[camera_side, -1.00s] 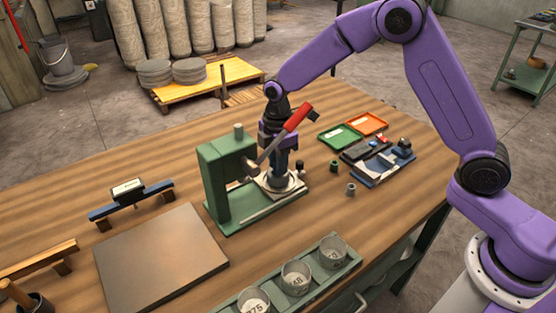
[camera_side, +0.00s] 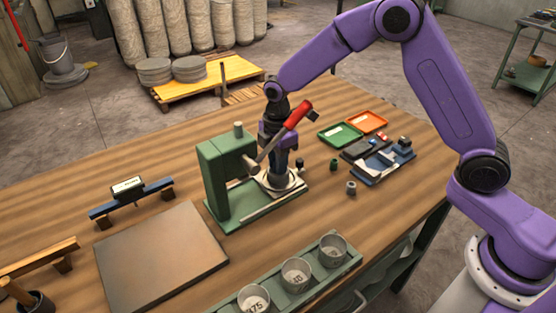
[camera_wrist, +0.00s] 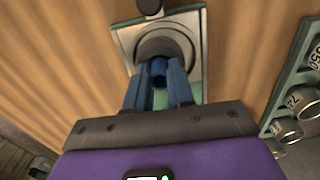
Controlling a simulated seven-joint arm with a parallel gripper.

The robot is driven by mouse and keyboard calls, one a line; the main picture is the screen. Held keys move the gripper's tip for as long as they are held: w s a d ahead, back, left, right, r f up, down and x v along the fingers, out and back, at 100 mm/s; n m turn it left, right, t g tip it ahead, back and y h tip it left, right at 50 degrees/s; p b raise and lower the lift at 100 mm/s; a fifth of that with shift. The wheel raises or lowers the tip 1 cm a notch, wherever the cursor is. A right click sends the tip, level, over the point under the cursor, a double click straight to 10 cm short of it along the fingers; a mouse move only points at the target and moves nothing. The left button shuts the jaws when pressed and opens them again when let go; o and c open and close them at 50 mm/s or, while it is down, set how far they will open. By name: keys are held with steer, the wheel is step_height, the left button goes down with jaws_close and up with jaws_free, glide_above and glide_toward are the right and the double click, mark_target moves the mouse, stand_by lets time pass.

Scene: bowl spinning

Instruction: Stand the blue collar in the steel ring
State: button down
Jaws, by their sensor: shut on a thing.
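My gripper (camera_side: 281,168) points straight down over the green press, and its fingertips are at the steel ring. In the wrist view the gripper (camera_wrist: 159,78) is shut on the blue collar (camera_wrist: 158,68), a small open tube held between the two blue fingers. The steel ring (camera_wrist: 168,42) sits on a pale plate on the press base. The collar overlaps the near part of the ring's dark opening in that view. I cannot tell whether the collar touches the ring's floor, as the fingers hide its lower end.
The green press (camera_side: 215,180) with a red-handled lever (camera_side: 298,115) stands close beside my gripper. A small green collar (camera_side: 333,164) and a grey collar (camera_side: 351,187) stand to the right. Green (camera_side: 340,134) and orange (camera_side: 367,122) trays lie behind. A rack of cups (camera_side: 296,272) is in front.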

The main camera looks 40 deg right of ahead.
steer(key=shift+f, duration=0.1)
steer(key=c, duration=1)
jaws_free()
steer(key=shift+c, duration=0.2)
steer(key=o, duration=0.5)
steer(key=shift+s+f, duration=0.1)
steer(key=shift+s, duration=0.1)
steer(key=shift+w+r, duration=0.2)
steer(key=shift+r, duration=3.95)
